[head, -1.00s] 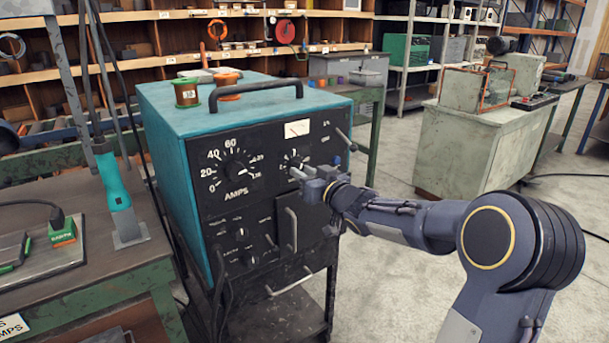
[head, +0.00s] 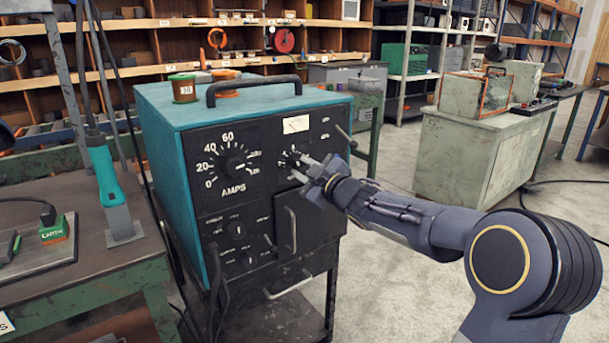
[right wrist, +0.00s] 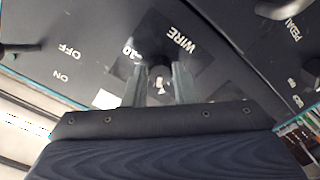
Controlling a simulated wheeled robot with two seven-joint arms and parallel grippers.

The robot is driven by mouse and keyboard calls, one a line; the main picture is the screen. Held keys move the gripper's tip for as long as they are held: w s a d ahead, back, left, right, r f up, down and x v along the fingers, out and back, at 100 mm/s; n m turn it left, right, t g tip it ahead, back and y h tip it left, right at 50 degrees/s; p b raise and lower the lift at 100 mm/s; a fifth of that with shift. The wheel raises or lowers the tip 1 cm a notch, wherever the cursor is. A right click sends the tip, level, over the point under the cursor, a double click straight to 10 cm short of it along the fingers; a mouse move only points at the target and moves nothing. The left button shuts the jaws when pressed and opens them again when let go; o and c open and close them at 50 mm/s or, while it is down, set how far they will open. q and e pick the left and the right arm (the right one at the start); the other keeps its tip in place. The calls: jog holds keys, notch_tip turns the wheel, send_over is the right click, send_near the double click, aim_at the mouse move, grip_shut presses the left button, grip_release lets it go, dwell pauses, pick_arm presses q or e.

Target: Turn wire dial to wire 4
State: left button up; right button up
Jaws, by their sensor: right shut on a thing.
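The teal welding machine (head: 180,100) stands in the middle of the head view with a black front panel. The wire dial (head: 290,158) is on the upper right of that panel, beside the larger AMPS dial (head: 235,163). My right gripper (head: 300,167) reaches it from the right and is shut on the wire dial's knob. In the right wrist view the knob (right wrist: 160,78) sits between the two fingers, below the word WIRE. A "10" mark shows beside it; the rest of the scale is mostly hidden. My left gripper is not in view.
A carry handle (head: 255,88) and a wire spool (head: 184,88) are on top of the machine. A bench (head: 90,260) with a teal torch-like tool (head: 103,170) stands at the left.

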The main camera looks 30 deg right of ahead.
jog(key=shift+n+b, duration=0.35)
jog(key=shift+n, duration=0.85)
jog(key=o, duration=1)
jog(key=s, duration=0.8)
jog(key=shift+d+p, duration=0.35)
jog(key=shift+p, duration=0.05)
